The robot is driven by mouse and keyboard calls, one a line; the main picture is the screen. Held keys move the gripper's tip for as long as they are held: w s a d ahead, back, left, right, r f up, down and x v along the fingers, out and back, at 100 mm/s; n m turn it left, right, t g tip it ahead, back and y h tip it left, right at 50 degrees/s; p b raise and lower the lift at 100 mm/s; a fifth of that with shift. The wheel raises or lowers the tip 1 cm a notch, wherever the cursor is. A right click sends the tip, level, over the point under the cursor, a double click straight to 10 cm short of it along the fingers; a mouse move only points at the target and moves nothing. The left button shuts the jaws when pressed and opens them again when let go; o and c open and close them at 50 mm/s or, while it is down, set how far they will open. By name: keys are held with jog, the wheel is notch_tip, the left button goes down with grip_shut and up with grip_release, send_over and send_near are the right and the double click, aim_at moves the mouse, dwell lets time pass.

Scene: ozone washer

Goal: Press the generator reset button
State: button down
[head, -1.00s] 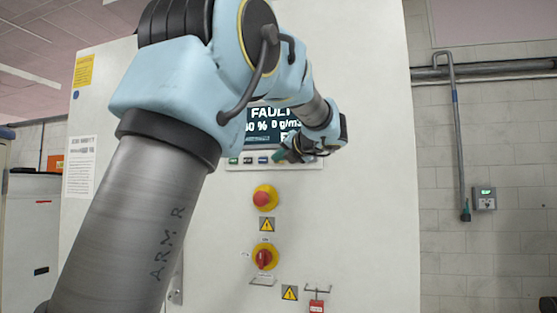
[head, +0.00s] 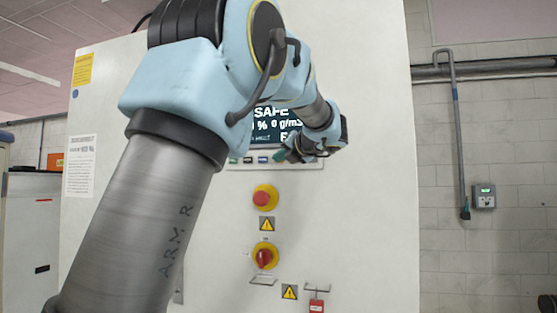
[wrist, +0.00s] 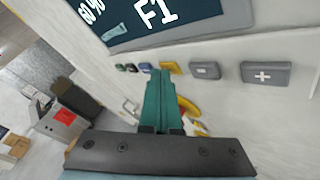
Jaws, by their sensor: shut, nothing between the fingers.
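A row of buttons runs under the display on the white cabinet. In the head view a green button (head: 233,160) and a blue button (head: 263,159) show left of my gripper (head: 286,155). In the wrist view my gripper (wrist: 160,76) is shut and empty, its teal fingertips close to the row beside a yellow button (wrist: 173,68). Grey buttons, one with a plus (wrist: 265,73), lie to the right. The labels are too small to tell which is reset, and whether the tips touch a button is unclear. The display (head: 275,124) reads "SAFE", partly hidden by my arm.
Below the row are a red emergency-stop knob (head: 263,198) on yellow and a red rotary switch (head: 264,257) on yellow. A red tag (head: 316,306) hangs at the bottom. A pipe (head: 455,140) and small wall box (head: 484,196) are at right, clear of the cabinet.

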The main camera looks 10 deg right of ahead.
jog(key=shift+s, duration=0.1)
jog(key=shift+s+a+b, duration=0.3)
jog(key=shift+s+a, duration=0.05)
jog(key=shift+s, duration=0.25)
jog(key=s+a+b, duration=0.1)
jog(key=s, duration=0.1)
jog(key=s+a, duration=0.1)
jog(key=s, duration=0.1)
jog(key=shift+s+a+b, duration=0.2)
jog(key=shift+b, duration=0.15)
dwell(0.3)
dwell(0.6)
